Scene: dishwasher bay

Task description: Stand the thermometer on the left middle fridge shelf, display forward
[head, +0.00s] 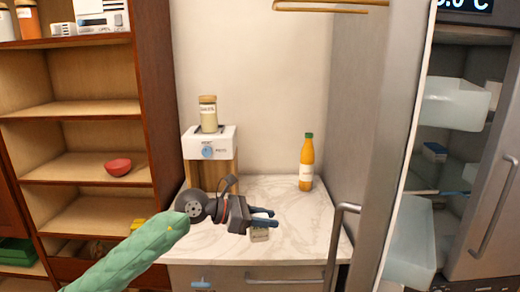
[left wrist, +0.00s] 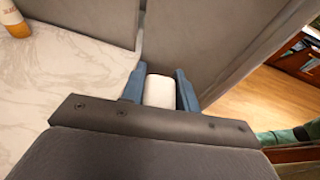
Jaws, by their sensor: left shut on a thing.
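My left gripper (head: 268,218) is over the marble counter, its blue fingers pointing right. In the left wrist view the white body (left wrist: 159,91) sits between the two blue fingers of the gripper (left wrist: 160,86). I cannot make out which way its display faces. The fridge (head: 440,175) stands at the right with its inside partly visible; I cannot tell which shelf is the left middle one. My right gripper is not in view.
A tall grey door or panel (head: 385,150) stands between the counter and the fridge inside. Wooden shelves (head: 85,110) are left.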

